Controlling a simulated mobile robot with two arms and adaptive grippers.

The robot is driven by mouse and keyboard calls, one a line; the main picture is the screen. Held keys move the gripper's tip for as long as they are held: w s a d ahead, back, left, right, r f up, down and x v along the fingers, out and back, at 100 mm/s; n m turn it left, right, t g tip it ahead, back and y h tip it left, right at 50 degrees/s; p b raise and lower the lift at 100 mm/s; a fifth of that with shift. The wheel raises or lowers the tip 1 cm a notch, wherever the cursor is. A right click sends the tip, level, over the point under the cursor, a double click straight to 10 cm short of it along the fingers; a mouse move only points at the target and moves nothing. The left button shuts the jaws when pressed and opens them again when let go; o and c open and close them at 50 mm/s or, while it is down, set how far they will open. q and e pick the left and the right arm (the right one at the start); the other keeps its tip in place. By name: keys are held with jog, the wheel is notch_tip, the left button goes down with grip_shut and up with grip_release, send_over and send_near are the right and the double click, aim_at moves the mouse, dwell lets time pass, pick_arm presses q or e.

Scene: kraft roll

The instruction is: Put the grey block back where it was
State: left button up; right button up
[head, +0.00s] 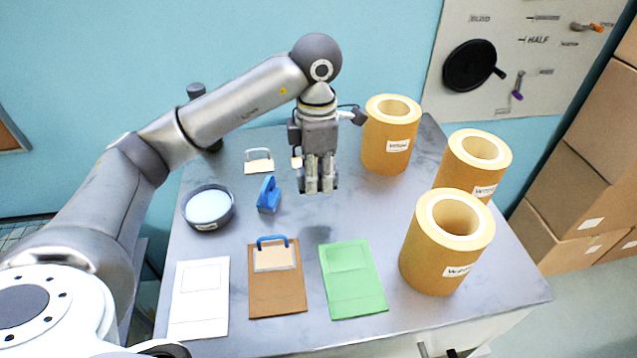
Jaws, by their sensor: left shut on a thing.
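My left gripper (320,188) points straight down over the back middle of the grey table. Its fingers are shut on a small grey thing, which I take to be the grey block; it is mostly hidden between the fingers, with a dark edge (334,183) showing at the tips. I cannot tell whether it touches the table. No other grey block shows on the table. My right gripper is out of view.
Three kraft rolls (425,263) stand at the right. White (200,315), brown (276,300) and green (355,290) sheets lie in front.

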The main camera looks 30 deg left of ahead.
pick_arm(q)
jog(key=p, duration=0.2)
send_over(317, 200)
notch_tip(317, 200, down, 4)
jog(key=shift+s+f, duration=0.1)
jog(key=shift+f, duration=0.15)
notch_tip(317, 200, down, 2)
jog(key=shift+f+p, duration=0.1)
jog(key=shift+p, duration=0.55)
jog(key=shift+f, duration=0.6)
jog(key=shift+f, duration=0.25)
jog(key=o, duration=1.1)
jog(key=shift+r, duration=0.1)
